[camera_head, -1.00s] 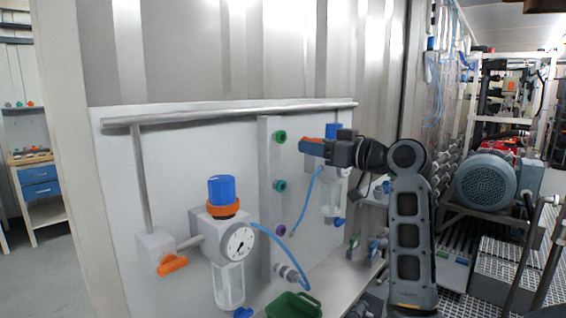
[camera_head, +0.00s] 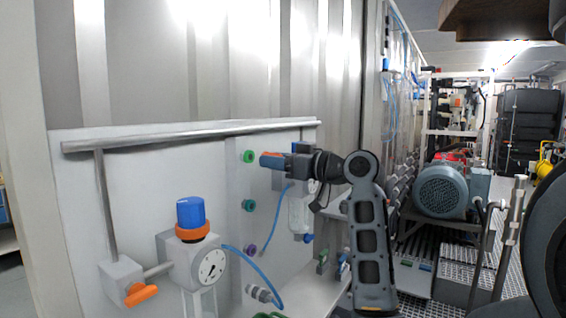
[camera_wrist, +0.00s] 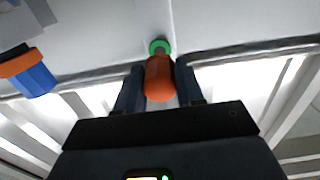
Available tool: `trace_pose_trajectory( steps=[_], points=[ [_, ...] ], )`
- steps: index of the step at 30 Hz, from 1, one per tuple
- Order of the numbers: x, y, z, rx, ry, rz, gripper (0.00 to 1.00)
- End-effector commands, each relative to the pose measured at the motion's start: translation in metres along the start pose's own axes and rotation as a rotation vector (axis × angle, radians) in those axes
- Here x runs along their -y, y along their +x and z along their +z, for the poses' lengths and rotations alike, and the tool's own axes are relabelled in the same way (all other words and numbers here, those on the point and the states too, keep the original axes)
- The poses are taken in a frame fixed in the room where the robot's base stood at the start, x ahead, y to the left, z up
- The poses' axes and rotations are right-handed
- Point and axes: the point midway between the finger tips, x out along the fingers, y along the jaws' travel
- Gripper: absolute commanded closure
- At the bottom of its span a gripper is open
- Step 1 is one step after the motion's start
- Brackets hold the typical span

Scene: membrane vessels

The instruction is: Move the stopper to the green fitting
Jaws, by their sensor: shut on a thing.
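The stopper (camera_wrist: 159,80) is orange-red and rounded, held between the two dark blue fingers of my gripper (camera_wrist: 158,85) in the wrist view. The green fitting (camera_wrist: 159,46) is a ring on the pale panel, straight beyond the stopper and partly covered by it. In the head view the green fitting (camera_head: 249,156) is the top one of a column of fittings. My gripper (camera_head: 268,161) is just right of it at about its height, with a strip of orange showing at its tip. Whether stopper and fitting touch I cannot tell.
Below the green fitting are a teal fitting (camera_head: 249,205) and a purple fitting (camera_head: 250,250). A blue-capped regulator with a gauge (camera_head: 211,266) stands to the left. A blue hose (camera_head: 270,285) loops below. A metal rail (camera_head: 190,135) runs along the panel top.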

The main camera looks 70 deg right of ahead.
Motion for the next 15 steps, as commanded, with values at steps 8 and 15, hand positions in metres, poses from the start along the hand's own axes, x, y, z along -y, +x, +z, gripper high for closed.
trace_pose_trajectory(
  steps=[8, 15],
  points=[
    [0.000, 0.023, 0.000, 0.000, 0.000, 0.000, 1.00],
    [0.000, 0.033, 0.000, -0.001, 0.000, 0.000, 1.00]
  ],
)
